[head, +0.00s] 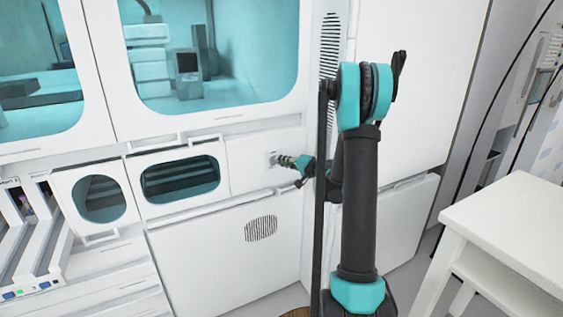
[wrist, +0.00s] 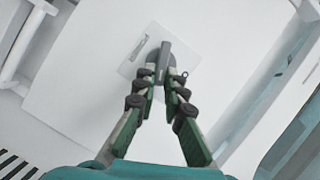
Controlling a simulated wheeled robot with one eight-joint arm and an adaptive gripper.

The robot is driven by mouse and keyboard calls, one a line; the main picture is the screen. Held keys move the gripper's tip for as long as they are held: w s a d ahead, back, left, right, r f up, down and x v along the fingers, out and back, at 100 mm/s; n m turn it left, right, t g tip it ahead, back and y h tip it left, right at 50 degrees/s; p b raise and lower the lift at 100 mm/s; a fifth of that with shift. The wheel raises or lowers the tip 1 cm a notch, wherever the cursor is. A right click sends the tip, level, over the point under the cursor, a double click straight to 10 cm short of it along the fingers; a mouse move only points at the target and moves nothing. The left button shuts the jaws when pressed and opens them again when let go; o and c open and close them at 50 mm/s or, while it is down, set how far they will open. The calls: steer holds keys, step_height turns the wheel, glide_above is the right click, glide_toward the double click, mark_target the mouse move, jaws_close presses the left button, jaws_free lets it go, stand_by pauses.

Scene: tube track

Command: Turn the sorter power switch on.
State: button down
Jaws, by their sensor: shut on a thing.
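The sorter power switch (wrist: 164,57) is a dark grey rotary handle on a light square plate (wrist: 132,62) with a small printed mark. It is set in the white front panel of the machine. My gripper (wrist: 165,84) is shut on the handle, with one finger on each side of it. The handle sits slanted in the wrist view. In the head view my gripper (head: 281,160) reaches the plate from the right, and its fingertips hide most of the switch. I cannot read the switch's on or off marking.
The white sorter cabinet (head: 226,282) has teal windows above and two small dark ports (head: 180,179) left of the switch. A vent grille (head: 261,228) lies below it. A white table (head: 510,215) stands at the right. Open grey channels (head: 35,235) are at the far left.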

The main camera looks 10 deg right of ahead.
steer(key=m, duration=0.2)
steer(key=f+m+t+y, duration=0.1)
steer(key=m, duration=0.1)
steer(key=shift+d, duration=0.1)
stand_by(0.5)
steer(key=c, duration=1.6)
jaws_free()
steer(key=shift+y, duration=0.3)
steer(key=shift+d, duration=0.1)
steer(key=v, duration=1.2)
